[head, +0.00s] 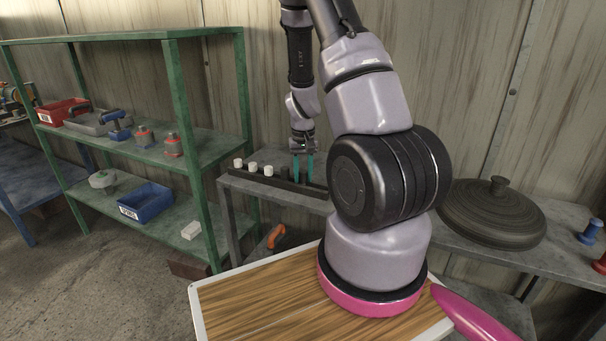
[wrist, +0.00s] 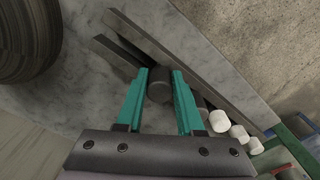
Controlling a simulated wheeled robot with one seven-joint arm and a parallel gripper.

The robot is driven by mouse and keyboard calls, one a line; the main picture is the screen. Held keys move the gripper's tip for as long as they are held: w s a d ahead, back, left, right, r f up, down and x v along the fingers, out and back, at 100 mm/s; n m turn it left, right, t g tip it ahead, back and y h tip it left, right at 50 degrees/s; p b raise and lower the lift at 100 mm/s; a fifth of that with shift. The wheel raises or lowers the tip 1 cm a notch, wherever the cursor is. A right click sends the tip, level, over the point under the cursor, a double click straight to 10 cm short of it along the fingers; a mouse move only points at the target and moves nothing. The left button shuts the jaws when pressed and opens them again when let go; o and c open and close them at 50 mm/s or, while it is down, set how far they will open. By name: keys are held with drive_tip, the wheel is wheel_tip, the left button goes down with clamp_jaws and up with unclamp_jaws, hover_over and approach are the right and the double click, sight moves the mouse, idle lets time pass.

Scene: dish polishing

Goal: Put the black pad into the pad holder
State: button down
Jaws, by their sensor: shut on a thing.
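My gripper (head: 303,176) has teal fingers pointing down over the pad holder, and it also shows in the wrist view (wrist: 160,74). It is shut on a black pad (wrist: 159,86), a short dark cylinder between the fingertips. The pad holder (head: 316,191) is a long dark rail on the grey bench; its walls (wrist: 120,22) run diagonally in the wrist view. The held pad appears in line with the holder's channel; I cannot tell whether it touches the bottom. Several white pads (head: 253,167) stand in a row at the holder's left end, with another dark pad (head: 284,173) between them and my gripper.
A large round dark lid (head: 490,215) lies on the grey bench (head: 540,257) at the right. A wooden-topped table (head: 260,310) is in front. An orange-handled tool (head: 276,237) is below the bench.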

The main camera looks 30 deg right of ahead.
drive_tip(key=shift+c, duration=2.3)
unclamp_jaws()
wheel_tip(320, 180, up, 11)
drive_tip(key=shift+s+f, duration=0.1)
drive_tip(key=shift+s, duration=0.05)
wheel_tip(320, 180, up, 18)
drive_tip(key=t+y, duration=0.2)
drive_tip(key=t, duration=0.1)
hover_over(302, 172)
drive_tip(key=s+a, duration=0.6)
drive_tip(key=a, duration=0.1)
drive_tip(key=s+a+r+t, duration=0.2)
drive_tip(key=s+r, duration=0.2)
drive_tip(key=s, duration=0.2)
drive_tip(key=s+a+r+t, duration=0.1)
drive_tip(key=s+a+r, duration=0.2)
drive_tip(key=s+r, duration=0.2)
drive_tip(key=shift+s+a+r+m+t, duration=0.3)
drive_tip(key=shift+s+a+t, duration=0.1)
drive_tip(key=shift+s, duration=0.6)
